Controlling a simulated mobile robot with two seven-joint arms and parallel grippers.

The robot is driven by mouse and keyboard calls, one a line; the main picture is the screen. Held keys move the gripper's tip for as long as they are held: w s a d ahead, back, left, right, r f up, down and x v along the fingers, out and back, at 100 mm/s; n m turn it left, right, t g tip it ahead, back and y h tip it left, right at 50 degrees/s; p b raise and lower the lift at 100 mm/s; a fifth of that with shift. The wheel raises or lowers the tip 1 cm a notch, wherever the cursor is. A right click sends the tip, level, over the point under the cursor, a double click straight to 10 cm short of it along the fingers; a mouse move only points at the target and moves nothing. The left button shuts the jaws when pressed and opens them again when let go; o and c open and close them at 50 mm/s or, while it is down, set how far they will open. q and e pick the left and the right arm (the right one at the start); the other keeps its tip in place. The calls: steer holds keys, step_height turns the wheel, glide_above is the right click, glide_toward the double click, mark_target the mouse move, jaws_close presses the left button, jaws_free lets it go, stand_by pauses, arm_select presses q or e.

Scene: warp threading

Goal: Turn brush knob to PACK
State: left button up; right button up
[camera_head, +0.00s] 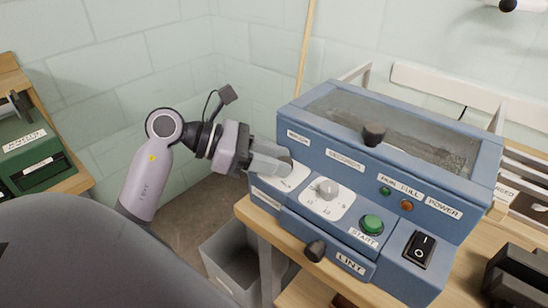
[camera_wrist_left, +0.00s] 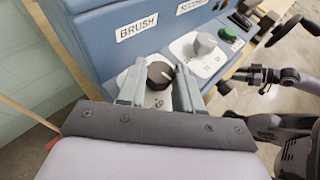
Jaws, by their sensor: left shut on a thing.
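The brush knob (camera_wrist_left: 160,74) is a dark round knob on a white dial plate below the BRUSH label (camera_wrist_left: 137,27) on the blue machine. My left gripper (camera_wrist_left: 160,88) is shut on it, with one grey finger on each side. In the head view my left gripper (camera_head: 282,166) reaches in from the left and covers most of the knob and its dial (camera_head: 294,177). The dial's markings are too small and too covered to read, so the pointed-to setting cannot be told.
The blue machine (camera_head: 300,117) stands on a wooden bench (camera_head: 262,222). A second grey knob (camera_head: 327,188), a green START button (camera_head: 372,223), a black power switch (camera_head: 420,248) and a LINT drawer knob (camera_head: 315,251) are close by. A grey bin (camera_head: 225,262) stands below left.

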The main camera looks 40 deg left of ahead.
arm_select(q)
steer(key=shift+s+d+n+t+y, duration=0.1)
steer(key=shift+n+t+y, duration=0.2)
steer(key=shift+f+n+y, duration=0.1)
steer(key=shift+n+y, duration=0.2)
steer(key=shift+s+d+n+t+y+b, duration=0.1)
steer(key=shift+n+t+y+b, duration=0.25)
steer(key=shift+n+t+y, duration=0.2)
steer(key=n+t+y, duration=0.2)
steer(key=n, duration=0.1)
steer(key=shift+s+d+r+y+p, duration=0.1)
steer(key=shift+d+r+y+p, duration=0.1)
steer(key=shift+y+p, duration=0.1)
steer(key=shift+d+n+t+y, duration=0.1)
steer(key=shift+n+t+y, duration=0.35)
steer(key=shift+n+y, duration=0.45)
steer(key=shift+f+y, duration=0.1)
steer(key=shift+y, duration=0.15)
steer(key=o, duration=0.8)
steer(key=shift+c, duration=0.2)
